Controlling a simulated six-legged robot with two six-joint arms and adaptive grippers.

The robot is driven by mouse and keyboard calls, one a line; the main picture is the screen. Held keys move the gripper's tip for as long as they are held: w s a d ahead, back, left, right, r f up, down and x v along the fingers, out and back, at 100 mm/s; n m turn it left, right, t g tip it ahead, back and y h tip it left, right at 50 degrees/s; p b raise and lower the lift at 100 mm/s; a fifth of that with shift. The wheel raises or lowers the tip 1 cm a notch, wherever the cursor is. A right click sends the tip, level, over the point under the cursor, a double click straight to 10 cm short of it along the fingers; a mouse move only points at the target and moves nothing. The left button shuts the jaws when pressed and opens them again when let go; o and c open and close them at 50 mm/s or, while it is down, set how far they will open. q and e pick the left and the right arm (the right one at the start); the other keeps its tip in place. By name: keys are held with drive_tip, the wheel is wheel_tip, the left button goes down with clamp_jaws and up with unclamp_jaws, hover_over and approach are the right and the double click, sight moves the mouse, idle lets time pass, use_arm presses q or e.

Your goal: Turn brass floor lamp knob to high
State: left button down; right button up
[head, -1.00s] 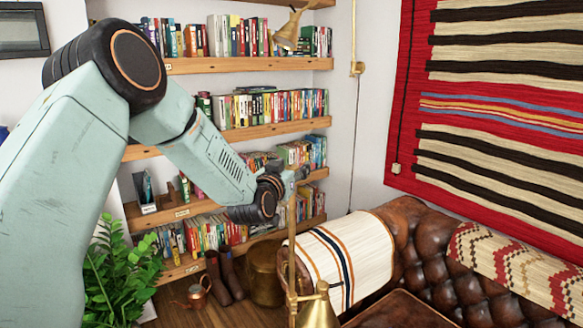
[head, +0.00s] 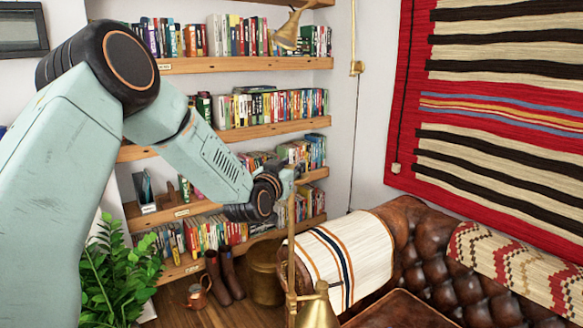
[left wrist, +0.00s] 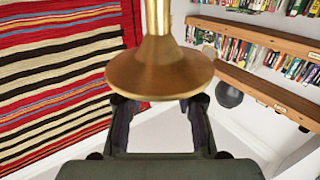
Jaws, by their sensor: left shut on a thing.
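The brass floor lamp (head: 291,245) stands in front of the leather sofa, with a thin upright pole and a cone shade (head: 318,308) low at its right. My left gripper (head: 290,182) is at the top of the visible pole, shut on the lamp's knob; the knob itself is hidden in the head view. In the left wrist view a flared brass piece on a stem (left wrist: 160,68) fills the space in front of my left gripper (left wrist: 160,125) and covers the grip between its two dark fingers. The knob's setting cannot be read. My right gripper is out of view.
Bookshelves (head: 245,64) stand behind my left arm. A leather sofa (head: 440,270) with a striped throw (head: 335,255) is on the right, under a striped wall rug (head: 500,110). A plant (head: 110,270), boots (head: 225,275) and a copper vessel (head: 197,294) are on the floor.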

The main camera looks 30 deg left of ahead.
use_arm(q)
drive_tip(key=shift+f+h, duration=0.1)
drive_tip(key=shift+h, duration=0.2)
drive_tip(key=shift+s+a+m+h+b, duration=0.1)
drive_tip(key=shift+m+h+b, duration=0.25)
drive_tip(key=shift+m+h, duration=1.05)
drive_tip(key=m+h, duration=0.1)
drive_tip(key=h, duration=0.2)
drive_tip(key=shift+m+g+h+p, duration=0.6)
drive_tip(key=shift+m+h, duration=0.55)
drive_tip(key=shift+h, duration=0.4)
drive_tip(key=shift+m+g+h+p, duration=0.55)
drive_tip(key=shift+m+h, duration=0.6)
drive_tip(key=shift+h, duration=0.4)
drive_tip(key=shift+m+h, duration=0.3)
drive_tip(key=shift+h, duration=0.1)
drive_tip(key=c, duration=1.4)
unclamp_jaws()
drive_tip(key=o, duration=0.4)
drive_tip(key=shift+s, duration=0.1)
drive_tip(key=shift+o, duration=0.2)
